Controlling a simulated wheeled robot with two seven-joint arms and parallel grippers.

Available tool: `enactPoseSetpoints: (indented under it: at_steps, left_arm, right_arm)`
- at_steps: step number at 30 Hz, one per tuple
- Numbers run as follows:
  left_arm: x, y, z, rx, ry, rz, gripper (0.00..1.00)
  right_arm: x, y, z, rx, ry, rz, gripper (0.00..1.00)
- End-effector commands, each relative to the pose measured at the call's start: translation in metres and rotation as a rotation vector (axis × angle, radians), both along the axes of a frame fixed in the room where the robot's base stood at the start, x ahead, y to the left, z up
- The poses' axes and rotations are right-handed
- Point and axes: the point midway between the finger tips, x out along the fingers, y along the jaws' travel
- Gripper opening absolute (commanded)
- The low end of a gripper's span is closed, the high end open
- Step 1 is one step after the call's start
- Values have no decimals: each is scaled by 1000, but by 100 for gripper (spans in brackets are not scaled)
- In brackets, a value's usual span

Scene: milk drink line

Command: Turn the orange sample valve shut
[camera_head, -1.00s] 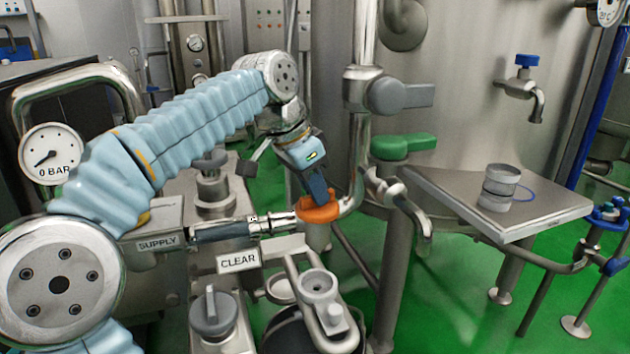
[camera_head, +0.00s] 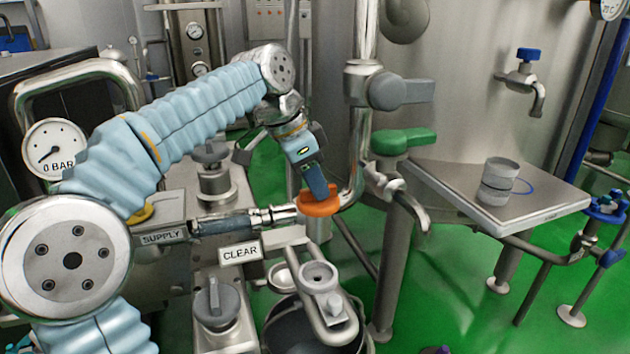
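The orange sample valve handle (camera_head: 318,207) sits on the pipe in the middle of the head view, below the vertical steel pipe. My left gripper (camera_head: 318,188) comes down from the upper left, and its fingertips are at the top of the orange handle. The fingers overlap in this view, so I cannot tell whether they are shut on the handle or only touch it. The handle's far side is partly hidden behind the fingers. My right gripper is not in view.
A green-handled valve (camera_head: 403,141) and a grey-handled valve (camera_head: 400,91) are close on the right. A side shelf (camera_head: 530,205) holds a grey container (camera_head: 497,182). Below are the CLEAR sign (camera_head: 240,253), a grey knob (camera_head: 216,302) and a dark bucket (camera_head: 300,325).

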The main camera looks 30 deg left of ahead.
Motion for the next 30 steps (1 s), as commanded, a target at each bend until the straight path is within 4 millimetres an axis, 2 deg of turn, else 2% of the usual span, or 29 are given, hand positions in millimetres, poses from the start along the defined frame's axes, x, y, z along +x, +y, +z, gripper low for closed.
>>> enactPoseSetpoints:
  at_steps: [1, 3, 11, 14, 17, 24, 30]
  left_arm:
    - [0, 0, 0, 0, 0, 0, 29]
    - [0, 0, 0, 0, 0, 1, 39]
    - [0, 0, 0, 0, 2, 1, 39]
    - [-1, 1, 6, -1, -1, 2, 39]
    - [-5, 5, 21, -1, -2, 3, 39]
    - [-22, 20, 77, -1, -2, 3, 39]
    - [-34, 30, 113, 0, -1, 1, 39]
  right_arm:
    - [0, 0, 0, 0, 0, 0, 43]
    - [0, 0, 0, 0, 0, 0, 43]
    - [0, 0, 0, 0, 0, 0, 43]
    - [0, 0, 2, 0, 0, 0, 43]
    - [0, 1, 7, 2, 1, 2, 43]
    - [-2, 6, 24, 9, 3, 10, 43]
    - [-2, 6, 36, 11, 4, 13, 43]
